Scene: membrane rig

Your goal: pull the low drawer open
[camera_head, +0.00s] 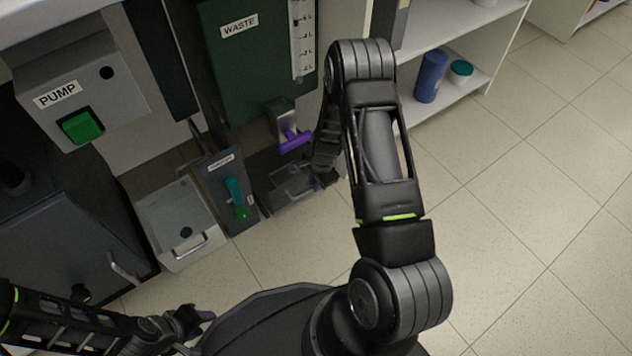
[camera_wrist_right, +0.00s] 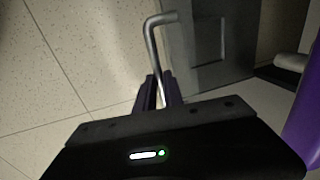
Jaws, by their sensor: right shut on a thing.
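A dark grey front with a recessed panel, seemingly the low drawer (camera_wrist_right: 235,72), shows in the right wrist view. A bent metal bar handle (camera_wrist_right: 151,45) stands at its left side. My right gripper (camera_wrist_right: 158,88) is shut on this handle, with one finger on each side of the bar. In the head view my right arm reaches down beside the waste tank, and its gripper is mostly hidden behind the wrist. My left gripper (camera_head: 195,320) is low at the left, small and dark, away from the rig; its jaws are unclear. I cannot tell how far the drawer stands out.
The green waste tank (camera_head: 238,75) has a purple lever (camera_head: 294,141) below it. A pale box with a metal handle (camera_head: 165,214) and a panel with a teal lever (camera_head: 234,190) are to the left. A shelf with a blue bottle (camera_head: 430,76) is at upper right. The floor at right is clear.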

